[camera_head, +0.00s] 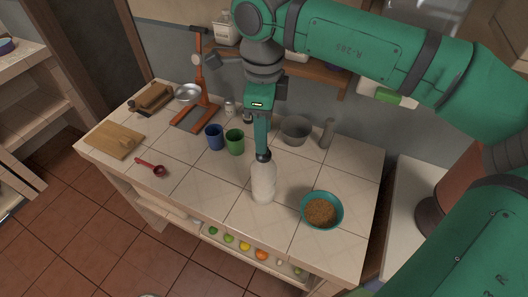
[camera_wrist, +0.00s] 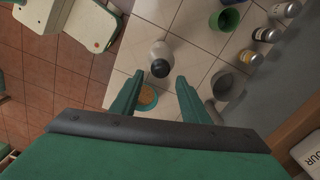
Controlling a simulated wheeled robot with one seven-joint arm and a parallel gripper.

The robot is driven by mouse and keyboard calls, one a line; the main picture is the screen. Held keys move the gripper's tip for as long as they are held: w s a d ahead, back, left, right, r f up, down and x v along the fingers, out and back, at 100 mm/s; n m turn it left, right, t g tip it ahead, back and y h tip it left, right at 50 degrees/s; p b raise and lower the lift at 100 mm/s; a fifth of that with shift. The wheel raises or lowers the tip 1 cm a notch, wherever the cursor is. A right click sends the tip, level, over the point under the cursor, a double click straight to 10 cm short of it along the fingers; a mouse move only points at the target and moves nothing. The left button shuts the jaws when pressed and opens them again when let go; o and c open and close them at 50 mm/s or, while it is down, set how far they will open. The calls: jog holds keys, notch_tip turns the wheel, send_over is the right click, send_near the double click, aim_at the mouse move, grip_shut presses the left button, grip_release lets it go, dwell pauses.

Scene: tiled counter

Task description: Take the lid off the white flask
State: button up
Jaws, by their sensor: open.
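The white flask (camera_head: 263,182) stands upright on the tiled counter, with a dark round lid (camera_head: 264,156) on its top. In the wrist view the flask (camera_wrist: 158,48) is seen from above, its dark lid (camera_wrist: 160,69) facing the camera. My gripper (camera_head: 263,149) points down over the flask, its fingertips at about the lid's height in the head view. In the wrist view my gripper (camera_wrist: 160,77) is open, and the lid appears in the gap between the two fingertips. I cannot tell whether either finger touches it.
A teal bowl of grain (camera_head: 321,211) stands right of the flask. Blue (camera_head: 214,137) and green (camera_head: 235,142) cups stand behind it, with a grey bowl (camera_head: 296,129) and a grey cylinder (camera_head: 327,134). Front-left tiles are clear.

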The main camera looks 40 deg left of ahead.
notch_tip(320, 180, down, 4)
jog(key=shift+a+f, duration=0.1)
jog(key=shift+f, duration=0.1)
grip_shut()
jog(key=shift+r, duration=0.15)
